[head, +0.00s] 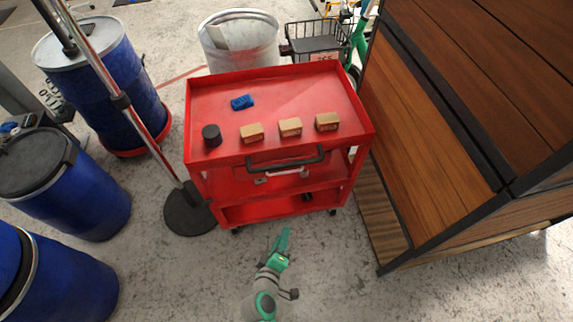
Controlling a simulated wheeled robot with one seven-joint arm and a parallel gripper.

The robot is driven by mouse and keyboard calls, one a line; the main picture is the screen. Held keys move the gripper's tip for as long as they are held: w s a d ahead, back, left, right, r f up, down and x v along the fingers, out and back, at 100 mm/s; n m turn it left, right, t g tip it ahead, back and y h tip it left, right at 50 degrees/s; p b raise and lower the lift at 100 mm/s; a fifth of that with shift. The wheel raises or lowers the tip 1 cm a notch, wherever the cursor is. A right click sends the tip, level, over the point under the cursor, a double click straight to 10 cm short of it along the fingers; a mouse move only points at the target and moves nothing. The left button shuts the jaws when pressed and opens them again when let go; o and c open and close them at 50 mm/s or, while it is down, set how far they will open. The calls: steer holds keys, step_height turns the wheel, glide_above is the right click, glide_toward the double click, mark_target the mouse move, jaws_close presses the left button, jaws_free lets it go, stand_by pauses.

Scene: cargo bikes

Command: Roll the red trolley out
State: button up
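The red trolley (310,93) stands upright on its wheels in the middle of the head view, its front facing me. A dark push handle (286,160) runs across its front edge, with a smaller pale handle below it. On its top tray are a black cylinder (211,135), a blue item (242,102) and three small tan boxes, one of them at the middle (290,127). My gripper (281,239) is in front of the trolley, below its handle and apart from it in the picture. Its fingers are seen too small to tell whether they are open.
A wooden cabinet (440,130) stands close along the trolley's right side. A chrome stand with a round black base (190,212) is close on the left, with blue drums (100,65) beyond. A metal bin (240,45) and a bike basket (318,45) are behind. The floor in front is clear.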

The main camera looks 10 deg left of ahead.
steer(key=w+a+r+n+t+h, duration=0.1)
steer(key=w+a+r+n+h, duration=0.2)
steer(key=w, duration=0.6)
steer(key=m+t+h, duration=0.1)
steer(key=h, duration=0.2)
glide_toward(287, 165)
steer(key=x, duration=0.7)
steer(key=f+x, duration=0.1)
steer(key=x, duration=0.2)
steer(key=shift+w+a, duration=0.1)
steer(key=shift+w, duration=0.15)
jaws_close()
